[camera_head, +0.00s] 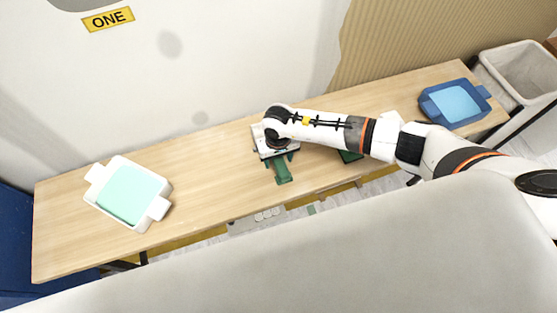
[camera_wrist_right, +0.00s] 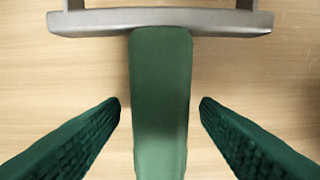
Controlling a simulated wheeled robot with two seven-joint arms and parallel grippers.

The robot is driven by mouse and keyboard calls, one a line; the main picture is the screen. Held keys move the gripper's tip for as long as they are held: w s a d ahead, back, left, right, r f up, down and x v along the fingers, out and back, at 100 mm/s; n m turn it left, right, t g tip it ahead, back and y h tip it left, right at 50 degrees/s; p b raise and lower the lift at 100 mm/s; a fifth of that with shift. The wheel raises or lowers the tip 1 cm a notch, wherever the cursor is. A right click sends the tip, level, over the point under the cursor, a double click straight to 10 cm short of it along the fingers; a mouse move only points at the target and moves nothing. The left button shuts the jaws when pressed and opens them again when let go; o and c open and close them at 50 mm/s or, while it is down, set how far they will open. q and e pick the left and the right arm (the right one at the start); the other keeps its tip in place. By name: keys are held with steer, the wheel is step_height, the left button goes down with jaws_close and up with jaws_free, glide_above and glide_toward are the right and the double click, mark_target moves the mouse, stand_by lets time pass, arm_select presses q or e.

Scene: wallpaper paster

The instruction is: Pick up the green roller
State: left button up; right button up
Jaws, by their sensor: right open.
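The green roller lies on the wooden table, with its green handle (camera_head: 284,174) pointing toward the front edge. In the right wrist view the handle (camera_wrist_right: 160,90) runs down the middle from a grey metal frame (camera_wrist_right: 100,20). My right gripper (camera_wrist_right: 160,104) is open, with one green textured finger on each side of the handle. There is a visible gap on both sides, so neither finger touches it in this view. In the head view my right gripper (camera_head: 279,160) is over the roller, and the wrist hides part of it. My left gripper is not in view.
A white tray (camera_head: 157,208) with a pale green inside stands at the left of the table (camera_head: 215,160). A blue tray (camera_head: 431,108) stands at the right end, near a bin (camera_head: 520,70). A dark green object (camera_head: 348,157) is partly hidden under my right arm. A wall rises behind.

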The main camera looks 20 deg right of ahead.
steer(key=shift+f+b, duration=0.25)
steer(key=shift+b, duration=0.2)
stand_by(0.4)
steer(key=c, duration=1.2)
steer(key=shift+r+p, duration=0.25)
steer(key=shift+p, duration=0.1)
step_height(320, 180, up, 10)
steer(key=shift+r, duration=0.1)
steer(key=o, duration=0.6)
steer(key=c, duration=0.5)
